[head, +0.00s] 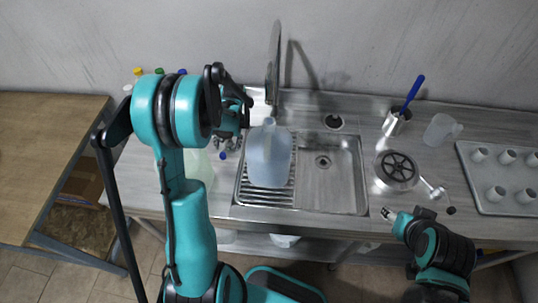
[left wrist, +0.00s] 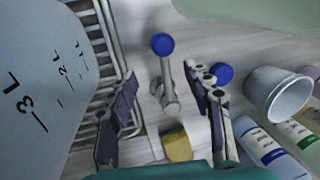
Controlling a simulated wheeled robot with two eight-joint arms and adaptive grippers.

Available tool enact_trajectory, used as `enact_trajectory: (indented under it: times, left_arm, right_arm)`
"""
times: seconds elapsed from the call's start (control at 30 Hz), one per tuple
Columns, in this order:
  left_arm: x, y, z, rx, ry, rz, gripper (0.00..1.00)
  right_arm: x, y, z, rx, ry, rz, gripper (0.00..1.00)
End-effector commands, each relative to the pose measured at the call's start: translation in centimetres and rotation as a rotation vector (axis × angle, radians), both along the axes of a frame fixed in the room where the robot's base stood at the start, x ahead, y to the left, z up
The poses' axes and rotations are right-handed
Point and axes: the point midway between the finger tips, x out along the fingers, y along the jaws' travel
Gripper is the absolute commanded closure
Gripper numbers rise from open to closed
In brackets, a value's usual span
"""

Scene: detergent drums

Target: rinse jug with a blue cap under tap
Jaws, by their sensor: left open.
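A large translucent bluish jug (head: 268,158) stands upright on the ribbed drainer of the sink. It shows in the left wrist view (left wrist: 45,85) with litre marks on its side. I cannot make out a blue cap on it. A tall grey tap (head: 275,60) rises behind the sink. My left gripper (head: 227,144) is open and empty, left of the jug. Its fingers (left wrist: 168,95) spread around a small metal fitting with a blue knob (left wrist: 162,44), without visible contact. My right gripper (head: 390,214) is at the counter's front edge, too small to read.
A pale greenish container (head: 198,168) stands left of the drainer, partly behind my arm. A white cup (left wrist: 278,92) and labelled bottles (left wrist: 268,150) are near my left gripper. The right basin (head: 325,180) is empty. A round strainer (head: 396,168) sits right of it.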

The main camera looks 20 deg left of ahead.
Motion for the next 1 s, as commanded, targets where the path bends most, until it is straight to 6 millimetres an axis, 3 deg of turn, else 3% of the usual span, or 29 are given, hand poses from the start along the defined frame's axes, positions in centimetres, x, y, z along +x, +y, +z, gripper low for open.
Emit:
enact_trajectory:
  times: [0.6,1.0]
  left_arm:
    - [0.4,-0.9,3.9,0.0,0.0,-0.001,0.49]
    - [0.4,-1.0,4.2,0.0,0.0,-0.001,0.49]
  right_arm:
    - [0.0,0.0,2.5,0.0,0.0,0.0,0.52]
    - [0.0,0.0,2.5,0.0,0.0,0.0,0.52]
